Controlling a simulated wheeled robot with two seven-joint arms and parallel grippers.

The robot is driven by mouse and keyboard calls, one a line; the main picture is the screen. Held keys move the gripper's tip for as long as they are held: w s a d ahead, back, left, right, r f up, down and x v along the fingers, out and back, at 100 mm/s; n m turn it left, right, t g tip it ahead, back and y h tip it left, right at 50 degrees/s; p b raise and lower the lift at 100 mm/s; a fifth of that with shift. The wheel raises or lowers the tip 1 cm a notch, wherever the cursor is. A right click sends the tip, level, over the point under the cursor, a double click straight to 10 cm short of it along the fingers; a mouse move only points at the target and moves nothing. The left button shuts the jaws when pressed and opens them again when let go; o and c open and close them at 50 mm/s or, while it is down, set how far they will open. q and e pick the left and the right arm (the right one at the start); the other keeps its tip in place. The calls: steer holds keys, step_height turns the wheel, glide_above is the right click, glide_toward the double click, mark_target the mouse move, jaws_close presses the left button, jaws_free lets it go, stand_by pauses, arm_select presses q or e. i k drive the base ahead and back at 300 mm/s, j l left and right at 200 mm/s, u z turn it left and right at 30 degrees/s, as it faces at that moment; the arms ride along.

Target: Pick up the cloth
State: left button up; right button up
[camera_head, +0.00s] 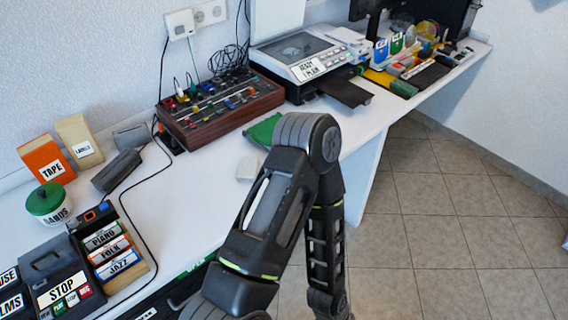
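A green, flat, cloth-like piece (263,130) lies on the white table in front of the brown mixer box. My arm's elbow hides its right part. A small pale grey piece (248,167) lies nearer on the table, left of my arm; I cannot tell whether it is cloth. One of my arms rises from the bottom middle, bends at the elbow and goes down again out of the picture. Neither gripper shows, so I cannot see what they hold.
The brown mixer box (220,108) with cables stands against the wall, and a grey disc player (303,62) stands right of it. A box of labelled discs (111,248), a green-lidded tub (46,203) and a STOP device (62,290) crowd the left. Bare table (190,205) lies between.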

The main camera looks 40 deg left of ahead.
mark_target(247, 172)
steer(key=i+l+u, duration=0.1)
steer(key=u, duration=2.6)
